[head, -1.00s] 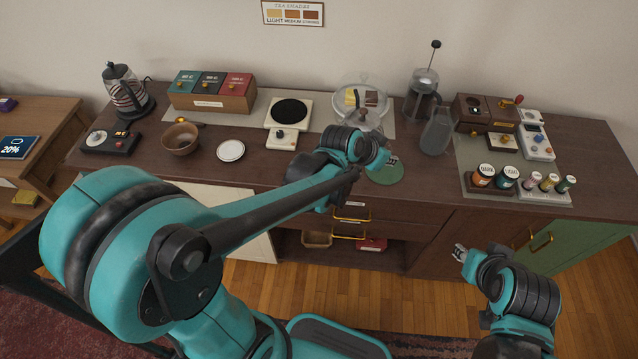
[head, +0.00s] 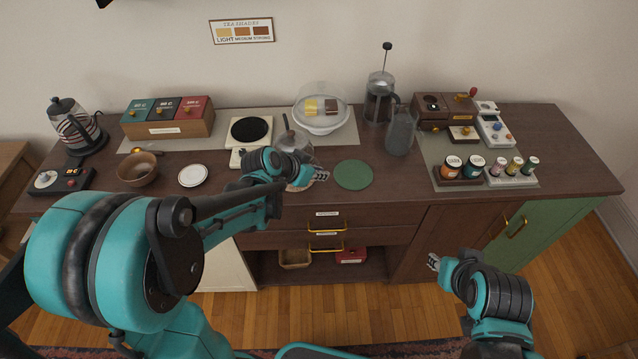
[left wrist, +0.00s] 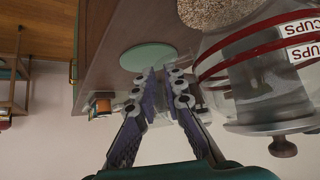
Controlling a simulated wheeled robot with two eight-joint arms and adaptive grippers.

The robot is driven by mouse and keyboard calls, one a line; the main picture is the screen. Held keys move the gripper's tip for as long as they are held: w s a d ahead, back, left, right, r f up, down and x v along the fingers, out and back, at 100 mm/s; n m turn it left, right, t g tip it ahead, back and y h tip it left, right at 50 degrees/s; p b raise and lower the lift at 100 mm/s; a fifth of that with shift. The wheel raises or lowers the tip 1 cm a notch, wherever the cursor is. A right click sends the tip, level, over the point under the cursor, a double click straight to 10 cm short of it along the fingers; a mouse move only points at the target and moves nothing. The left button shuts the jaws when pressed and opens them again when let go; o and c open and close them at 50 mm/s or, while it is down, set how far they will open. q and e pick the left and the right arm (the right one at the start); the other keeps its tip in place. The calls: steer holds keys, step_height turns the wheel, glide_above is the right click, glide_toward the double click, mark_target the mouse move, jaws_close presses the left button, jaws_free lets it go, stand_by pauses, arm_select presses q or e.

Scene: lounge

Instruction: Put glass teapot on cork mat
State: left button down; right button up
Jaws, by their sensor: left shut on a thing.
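The glass teapot (head: 296,143) stands upright at the counter's front middle, partly hidden by my left wrist. In the left wrist view the teapot (left wrist: 262,85) is upside down, with red bands and a metal lid. My left gripper (head: 320,174) is at its right side, shut on what looks like its clear handle; it also shows in the left wrist view (left wrist: 164,90). The cork mat (left wrist: 212,10) lies at the teapot's base; a tan edge of it (head: 300,187) shows below my wrist. I cannot tell whether they touch. My right gripper (head: 434,262) is before the cabinet, its jaws unclear.
A round green mat (head: 353,174) lies bare just right of my left gripper. A glass pitcher (head: 401,132) and a French press (head: 379,100) stand behind it. A domed cake stand (head: 322,118) and a hot plate (head: 250,130) are behind the teapot. A white saucer (head: 193,175) is left.

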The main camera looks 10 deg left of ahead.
arm_select(q)
step_height(320, 180, down, 4)
steer(key=shift+r+b, duration=0.1)
steer(key=shift+b, duration=0.85)
steer(key=shift+r, duration=0.1)
steer(key=c, duration=2)
jaws_free()
steer(key=shift+f, duration=0.2)
steer(key=o, duration=0.4)
